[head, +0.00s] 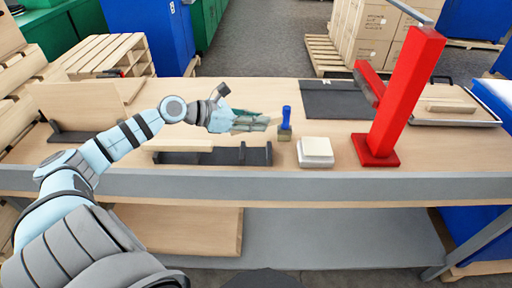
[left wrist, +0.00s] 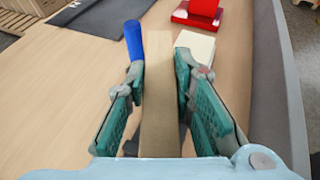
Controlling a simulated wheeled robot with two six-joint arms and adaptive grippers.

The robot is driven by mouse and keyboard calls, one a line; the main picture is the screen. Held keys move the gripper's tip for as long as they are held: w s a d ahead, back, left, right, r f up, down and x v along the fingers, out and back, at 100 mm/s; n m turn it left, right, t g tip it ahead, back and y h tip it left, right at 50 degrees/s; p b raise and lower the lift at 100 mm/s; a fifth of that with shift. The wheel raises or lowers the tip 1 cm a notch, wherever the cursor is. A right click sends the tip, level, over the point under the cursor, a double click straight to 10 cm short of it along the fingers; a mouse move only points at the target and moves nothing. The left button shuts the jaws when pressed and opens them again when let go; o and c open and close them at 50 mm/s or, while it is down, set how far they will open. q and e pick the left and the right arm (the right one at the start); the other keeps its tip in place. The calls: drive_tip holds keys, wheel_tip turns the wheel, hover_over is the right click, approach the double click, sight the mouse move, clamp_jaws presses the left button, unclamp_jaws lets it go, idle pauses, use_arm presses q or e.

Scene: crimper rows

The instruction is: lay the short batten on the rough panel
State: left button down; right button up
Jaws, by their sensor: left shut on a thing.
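My left gripper (head: 262,122) is above the middle of the bench. In the left wrist view the left gripper (left wrist: 160,78) is shut on a light wooden batten (left wrist: 160,110), which lies lengthwise between the green finger pads and reaches past the fingertips. I take this to be the short batten; in the head view the fingers mostly hide it. A flat dark grey panel (head: 335,103) lies on the bench beyond and right of the gripper, apart from the batten. It may be the rough panel; its texture is unclear. The panel also shows in the left wrist view (left wrist: 98,14). My right gripper is not in view.
A blue-handled brush (head: 286,118) stands just beyond the fingertips, with a pale block (head: 315,150) to its right. A red post (head: 390,110) rises beside the panel. A tray (head: 430,121) holding wood is far right. A black rack (head: 225,157) is at the front.

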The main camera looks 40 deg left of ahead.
use_arm(q)
wheel_tip(320, 180, down, 8)
drive_tip(key=shift+f+b, duration=0.1)
drive_tip(key=shift+b, duration=1.05)
drive_tip(key=shift+w, duration=0.1)
drive_tip(key=shift+f, duration=0.3)
drive_tip(key=c, duration=1.4)
unclamp_jaws()
drive_tip(key=shift+f, duration=0.1)
drive_tip(key=shift+o, duration=0.2)
